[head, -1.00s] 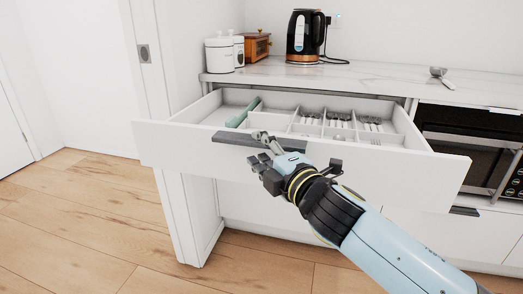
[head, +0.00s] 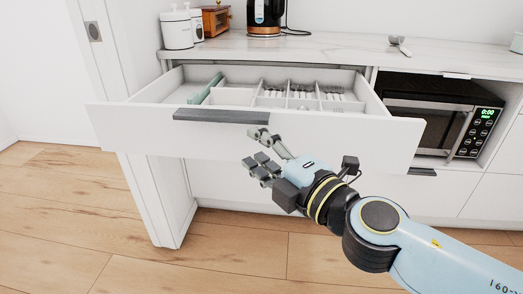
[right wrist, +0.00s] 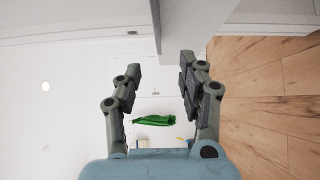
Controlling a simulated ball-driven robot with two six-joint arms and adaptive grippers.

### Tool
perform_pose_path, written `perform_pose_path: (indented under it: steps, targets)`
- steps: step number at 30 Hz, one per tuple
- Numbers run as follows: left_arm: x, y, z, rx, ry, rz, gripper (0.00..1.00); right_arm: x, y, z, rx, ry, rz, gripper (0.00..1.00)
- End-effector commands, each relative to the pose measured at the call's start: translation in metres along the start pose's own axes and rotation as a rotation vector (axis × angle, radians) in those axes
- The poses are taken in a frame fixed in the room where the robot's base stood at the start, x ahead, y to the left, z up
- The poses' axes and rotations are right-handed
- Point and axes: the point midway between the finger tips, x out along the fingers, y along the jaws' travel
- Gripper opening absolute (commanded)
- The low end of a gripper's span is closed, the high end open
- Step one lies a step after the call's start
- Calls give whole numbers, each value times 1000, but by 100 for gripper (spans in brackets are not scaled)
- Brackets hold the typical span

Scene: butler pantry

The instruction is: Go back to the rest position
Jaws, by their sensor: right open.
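My right gripper (head: 262,154) is open and empty in front of the pulled-out drawer (head: 290,148), a little below its dark handle (head: 222,116). It looks apart from the handle. In the right wrist view the two fingers of my right gripper (right wrist: 160,75) are spread with nothing between them. A green object (right wrist: 155,120) shows far beyond them. My left gripper is in neither view.
The open drawer holds cutlery (head: 300,92) in compartments and a green item (head: 206,88). White canisters (head: 178,30) and a kettle (head: 264,16) stand on the counter (head: 330,46). A microwave (head: 430,115) is at the right. The wooden floor (head: 60,210) at the left is clear.

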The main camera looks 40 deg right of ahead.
Motion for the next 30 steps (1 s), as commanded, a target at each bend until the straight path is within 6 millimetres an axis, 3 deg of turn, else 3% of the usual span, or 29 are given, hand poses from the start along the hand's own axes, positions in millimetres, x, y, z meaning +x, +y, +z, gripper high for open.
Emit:
perform_pose_path:
  steps: [19, 23, 26, 29, 30]
  targets:
    - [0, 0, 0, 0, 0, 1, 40, -4, 0, 0, 0, 0, 1, 40]
    - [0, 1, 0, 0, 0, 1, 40, 4, 8, -1, 4, -2, 23, 40]
    - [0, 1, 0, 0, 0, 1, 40, 11, -33, 4, 42, -20, -47, 40]
    - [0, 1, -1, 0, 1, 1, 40, 11, -101, 14, 148, -60, -176, 40]
    - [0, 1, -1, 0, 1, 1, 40, 7, -134, 19, 201, -85, -239, 40]
